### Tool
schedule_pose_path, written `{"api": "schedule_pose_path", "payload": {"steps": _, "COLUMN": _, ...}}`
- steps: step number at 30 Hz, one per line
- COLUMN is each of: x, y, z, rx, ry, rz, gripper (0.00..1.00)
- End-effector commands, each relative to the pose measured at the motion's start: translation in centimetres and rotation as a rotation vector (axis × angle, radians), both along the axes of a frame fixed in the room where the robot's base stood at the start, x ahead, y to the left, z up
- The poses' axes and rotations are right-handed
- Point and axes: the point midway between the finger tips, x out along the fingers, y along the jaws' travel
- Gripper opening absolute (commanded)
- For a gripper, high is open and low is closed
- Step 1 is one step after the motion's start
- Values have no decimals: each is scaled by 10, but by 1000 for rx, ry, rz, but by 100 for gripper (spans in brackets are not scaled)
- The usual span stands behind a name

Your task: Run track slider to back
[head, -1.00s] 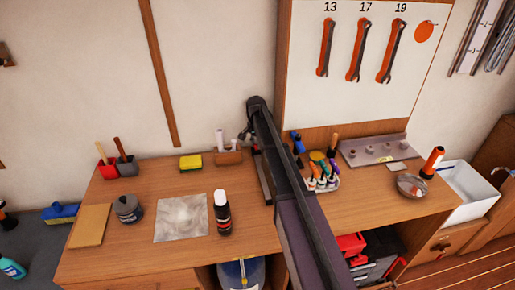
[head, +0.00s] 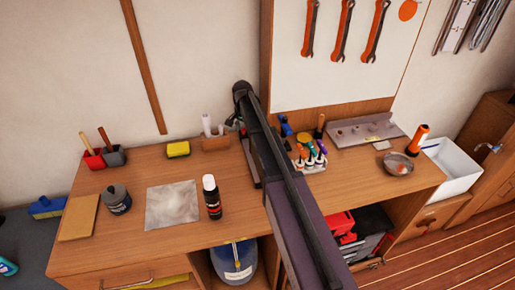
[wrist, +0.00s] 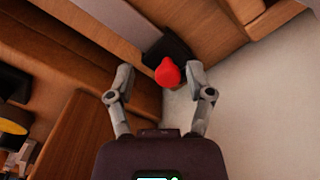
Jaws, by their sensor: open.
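The track slider shows in the wrist view as a black block with a red knob (wrist: 167,73). It sits at the end of a grey track (wrist: 112,22). My gripper (wrist: 160,70) is open, with one finger on each side of the knob; I cannot tell whether either finger touches it. In the head view the track (head: 249,163) runs from front to back on the bench, just left of my arm. My arm hides part of it, and the slider is not clear there.
The wooden bench (head: 140,235) carries a black spray bottle (head: 212,198), a grey sheet (head: 172,205) and a yellow sponge (head: 178,149) left of the track. A tray of coloured-handled tools (head: 310,157) stands close right of my arm. The wall rises behind.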

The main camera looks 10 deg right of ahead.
Motion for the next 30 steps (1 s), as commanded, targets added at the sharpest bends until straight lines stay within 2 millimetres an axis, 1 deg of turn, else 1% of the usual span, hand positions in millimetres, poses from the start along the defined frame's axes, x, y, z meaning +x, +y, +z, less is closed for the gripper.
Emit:
{"api": "schedule_pose_path", "payload": {"steps": 1, "x": -7, "y": 0, "z": 0, "rx": 0, "ry": 0, "rz": 0, "gripper": 67}}
{"api": "schedule_pose_path", "payload": {"steps": 8, "x": -35, "y": 0, "z": 0, "rx": 0, "ry": 0, "rz": 0, "gripper": 67}}
{"api": "schedule_pose_path", "payload": {"steps": 30, "x": -139, "y": 0, "z": 0, "rx": 0, "ry": 0, "rz": 1, "gripper": 67}}
